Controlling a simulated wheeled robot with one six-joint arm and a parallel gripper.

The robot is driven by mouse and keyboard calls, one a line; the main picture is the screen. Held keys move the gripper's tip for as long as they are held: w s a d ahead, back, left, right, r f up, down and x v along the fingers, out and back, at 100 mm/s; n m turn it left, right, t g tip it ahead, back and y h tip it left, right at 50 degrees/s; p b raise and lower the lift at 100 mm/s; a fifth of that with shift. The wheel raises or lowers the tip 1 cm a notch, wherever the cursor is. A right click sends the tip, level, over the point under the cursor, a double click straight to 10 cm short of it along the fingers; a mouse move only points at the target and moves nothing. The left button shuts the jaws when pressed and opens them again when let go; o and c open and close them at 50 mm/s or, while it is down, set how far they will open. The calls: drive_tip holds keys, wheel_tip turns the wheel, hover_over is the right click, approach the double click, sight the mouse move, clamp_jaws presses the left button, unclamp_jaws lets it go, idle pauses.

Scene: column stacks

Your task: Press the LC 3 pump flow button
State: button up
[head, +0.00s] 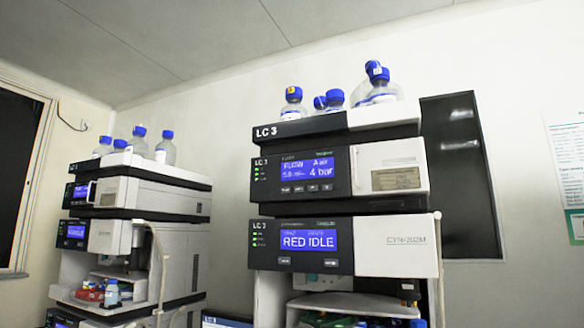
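The stack marked LC 3 (267,132) stands right of the middle. Its upper module, the pump (340,158), has a blue screen (307,171) with "FLOW" and "4 bar". A row of several small buttons (305,188) lies just under that screen. Their labels are too small to read, so I cannot tell which one is the flow button. Green lights (257,172) show at the left of the panel. My gripper is not in view, and nothing hides the pump's front.
Below the pump, another module (400,246) shows "RED IDLE" on its screen. Blue-capped bottles (335,98) stand on top. A second similar stack (140,200) with its own bottles stands at left. A dark panel (460,170) is on the wall behind.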

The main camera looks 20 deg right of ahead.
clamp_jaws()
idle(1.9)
